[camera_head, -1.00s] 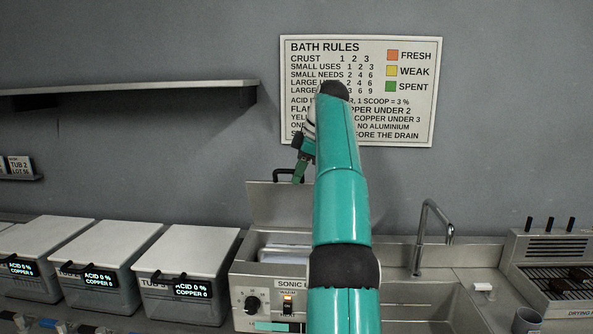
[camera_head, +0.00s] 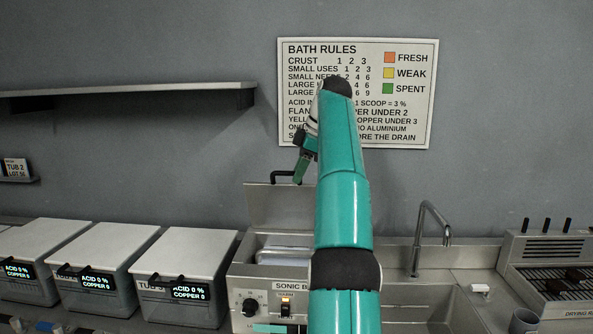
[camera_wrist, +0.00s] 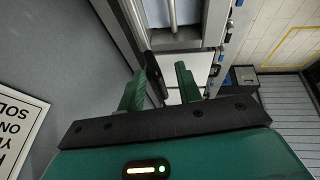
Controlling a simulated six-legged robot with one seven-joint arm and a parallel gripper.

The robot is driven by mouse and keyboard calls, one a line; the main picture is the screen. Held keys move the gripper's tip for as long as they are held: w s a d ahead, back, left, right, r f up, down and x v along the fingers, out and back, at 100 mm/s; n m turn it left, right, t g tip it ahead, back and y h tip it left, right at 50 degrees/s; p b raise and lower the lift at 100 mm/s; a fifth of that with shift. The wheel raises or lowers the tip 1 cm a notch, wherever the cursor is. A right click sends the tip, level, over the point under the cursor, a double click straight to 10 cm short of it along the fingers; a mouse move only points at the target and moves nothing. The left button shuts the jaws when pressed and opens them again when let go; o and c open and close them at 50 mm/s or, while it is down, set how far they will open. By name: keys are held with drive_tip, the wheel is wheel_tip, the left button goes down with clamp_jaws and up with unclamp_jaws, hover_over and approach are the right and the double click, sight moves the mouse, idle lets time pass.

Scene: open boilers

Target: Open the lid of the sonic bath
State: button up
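The sonic bath (camera_head: 262,284) stands at the centre of the head view, partly hidden by my arm. Its grey lid (camera_head: 280,207) stands upright at the back, with a black handle (camera_head: 284,175) on its top edge. The bath's opening is uncovered and something pale shows inside. My gripper (camera_head: 301,172) is just right of the handle, at the lid's top edge, and looks clear of it. In the wrist view my gripper (camera_wrist: 167,80) has its two green fingers apart, with a dark bar beside the left finger. Nothing is clearly held.
Several lidded tubs (camera_head: 185,262) stand left of the bath. A sink with a tap (camera_head: 437,222) and a drying rack (camera_head: 556,275) are on the right. A rules sign (camera_head: 410,115) hangs on the wall behind my arm, and a shelf (camera_head: 130,92) is at the left.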

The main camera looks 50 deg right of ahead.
drive_tip(key=s+d, duration=0.3)
drive_tip(key=s, duration=0.7)
drive_tip(key=shift+s, duration=0.2)
drive_tip(key=shift+d, duration=0.1)
drive_tip(key=shift+c, duration=0.2)
